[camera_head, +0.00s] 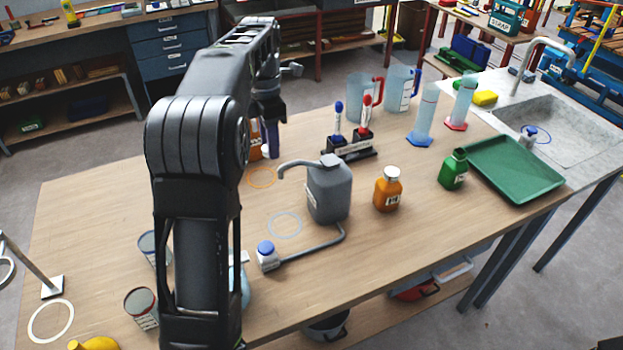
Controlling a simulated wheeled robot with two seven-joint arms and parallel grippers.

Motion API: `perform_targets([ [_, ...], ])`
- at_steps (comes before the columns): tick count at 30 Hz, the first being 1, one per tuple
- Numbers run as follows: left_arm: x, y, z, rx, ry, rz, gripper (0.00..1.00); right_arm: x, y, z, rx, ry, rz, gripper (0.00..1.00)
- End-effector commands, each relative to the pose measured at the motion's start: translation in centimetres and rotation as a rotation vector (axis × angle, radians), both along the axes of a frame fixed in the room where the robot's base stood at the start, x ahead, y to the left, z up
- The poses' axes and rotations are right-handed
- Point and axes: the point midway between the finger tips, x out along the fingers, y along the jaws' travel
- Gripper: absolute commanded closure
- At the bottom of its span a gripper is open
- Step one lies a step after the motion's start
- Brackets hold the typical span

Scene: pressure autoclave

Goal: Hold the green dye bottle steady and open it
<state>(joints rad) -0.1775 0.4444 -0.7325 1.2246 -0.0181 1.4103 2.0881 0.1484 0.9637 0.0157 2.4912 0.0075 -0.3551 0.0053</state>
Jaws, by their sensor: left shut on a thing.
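The green dye bottle (454,169) stands upright on the wooden table, just left of the green tray. My right gripper is not in view.
A grey canister (329,190) with a bent spout and an orange bottle (387,188) stand between my gripper and the green bottle. Behind them are a marker rack (350,148), jugs and cylinders. A green tray (513,168) and a sink (560,130) are at right.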

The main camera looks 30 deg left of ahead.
Motion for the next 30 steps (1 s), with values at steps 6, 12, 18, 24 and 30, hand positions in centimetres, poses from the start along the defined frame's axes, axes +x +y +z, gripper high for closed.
perform_targets([
  [6, 0.0, 0.0, 0.0, 0.0, 0.0, -0.001, 1.0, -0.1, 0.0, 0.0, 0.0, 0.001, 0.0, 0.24],
  [12, 0.0, 0.0, -0.9, 0.0, 0.001, -0.002, 1.0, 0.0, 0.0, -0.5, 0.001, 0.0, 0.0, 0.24],
  [18, -0.1, -0.1, -4.5, -0.003, 0.005, -0.002, 1.0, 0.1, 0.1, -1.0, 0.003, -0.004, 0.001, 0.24],
  [24, -0.2, -0.1, -9.9, -0.002, 0.006, -0.002, 1.0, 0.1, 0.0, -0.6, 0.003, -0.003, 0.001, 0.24],
  [30, -0.1, 0.0, -13.1, 0.0, 0.001, -0.002, 1.0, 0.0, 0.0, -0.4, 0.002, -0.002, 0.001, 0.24],
])
